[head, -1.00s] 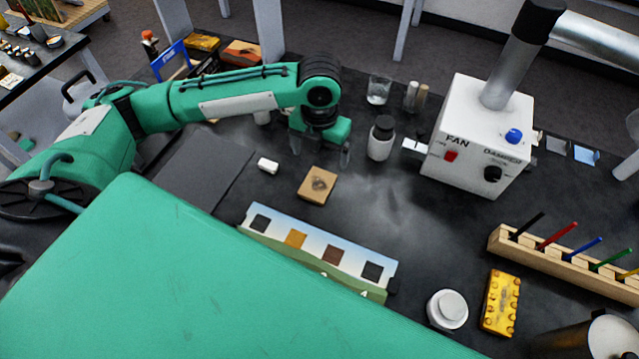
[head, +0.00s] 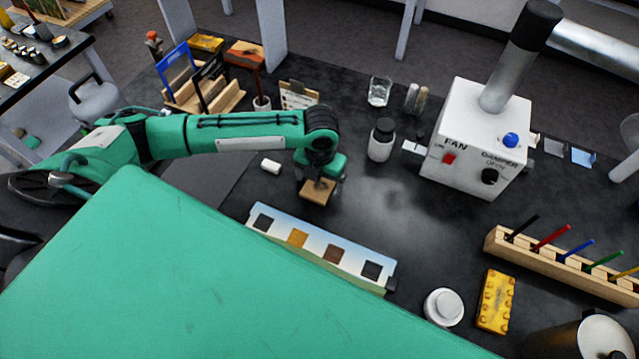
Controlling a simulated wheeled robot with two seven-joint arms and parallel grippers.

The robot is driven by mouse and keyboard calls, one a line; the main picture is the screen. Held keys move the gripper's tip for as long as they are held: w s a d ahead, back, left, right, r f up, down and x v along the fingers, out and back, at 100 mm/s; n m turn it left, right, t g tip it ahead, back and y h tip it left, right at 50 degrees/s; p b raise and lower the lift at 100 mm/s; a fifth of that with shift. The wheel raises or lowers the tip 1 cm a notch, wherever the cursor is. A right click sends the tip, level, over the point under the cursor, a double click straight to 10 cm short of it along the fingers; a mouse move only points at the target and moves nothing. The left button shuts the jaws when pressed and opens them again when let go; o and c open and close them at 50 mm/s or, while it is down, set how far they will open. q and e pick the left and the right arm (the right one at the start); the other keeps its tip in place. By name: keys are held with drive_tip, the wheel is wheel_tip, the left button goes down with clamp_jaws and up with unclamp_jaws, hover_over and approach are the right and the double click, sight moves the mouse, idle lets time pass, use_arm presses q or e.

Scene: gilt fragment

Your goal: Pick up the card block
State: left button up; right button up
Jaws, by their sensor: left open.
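A small tan square block (head: 316,194), which I take to be the card block, lies flat on the dark bench just behind the long sample strip. In the earlier frame its top shows a dark mark; now my gripper partly covers it. My left gripper (head: 319,183) points down over the block, with its fingers apart toward the block's left and right sides. I cannot tell whether the fingers touch it. The block appears to rest on the bench. My right gripper is not in view.
A small white piece (head: 271,166) lies left of the block. The sample strip (head: 318,248) lies in front. A dark-capped jar (head: 381,142), a glass (head: 379,92) and the white fan box (head: 474,140) stand to the right. A card on a stand (head: 298,95) is behind.

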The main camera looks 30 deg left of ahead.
use_arm(q)
drive_tip(key=c, duration=1.1)
drive_tip(key=shift+r, duration=0.15)
